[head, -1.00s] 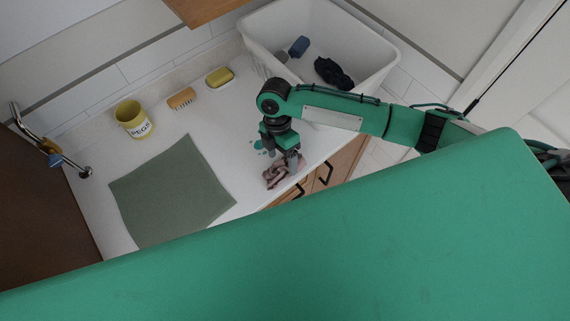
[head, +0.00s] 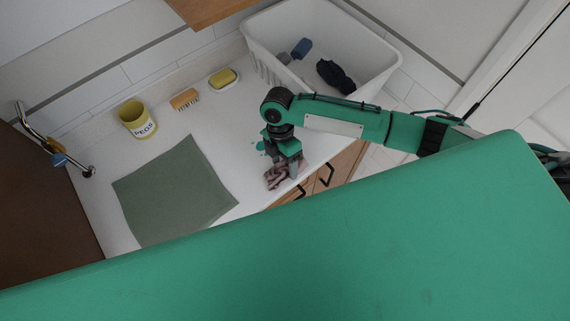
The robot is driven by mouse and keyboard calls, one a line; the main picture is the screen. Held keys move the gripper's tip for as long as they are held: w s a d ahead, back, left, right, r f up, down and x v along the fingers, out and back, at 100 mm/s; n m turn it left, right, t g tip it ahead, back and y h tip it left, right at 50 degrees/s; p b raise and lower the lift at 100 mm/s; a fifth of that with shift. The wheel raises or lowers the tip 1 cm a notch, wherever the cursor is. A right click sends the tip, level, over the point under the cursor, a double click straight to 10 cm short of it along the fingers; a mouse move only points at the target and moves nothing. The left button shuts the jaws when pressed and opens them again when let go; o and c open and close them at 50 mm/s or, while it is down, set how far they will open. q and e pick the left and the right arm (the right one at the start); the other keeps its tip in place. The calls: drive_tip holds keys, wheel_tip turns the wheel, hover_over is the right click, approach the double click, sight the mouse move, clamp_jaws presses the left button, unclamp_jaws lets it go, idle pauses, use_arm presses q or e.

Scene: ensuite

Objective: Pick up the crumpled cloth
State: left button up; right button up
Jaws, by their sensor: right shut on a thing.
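The crumpled cloth (head: 279,176) is pinkish-brown and bunched up near the front edge of the white counter. My right gripper (head: 291,171) points down onto it and is shut on part of it. The fingertips are partly hidden by the cloth and the gripper body. The cloth appears to be at the counter surface; I cannot tell whether it is lifted. My left gripper is not in view.
A grey-green mat (head: 175,190) lies left of the cloth. A yellow pegs tub (head: 137,118), a brush (head: 184,99) and a yellow sponge on a dish (head: 223,78) stand along the back. A white basin (head: 375,62) holds dark items.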

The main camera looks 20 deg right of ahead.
sight(284, 164)
wheel_tip(284, 164, up, 20)
drive_tip(key=b, duration=0.4)
drive_tip(key=shift+f, duration=0.1)
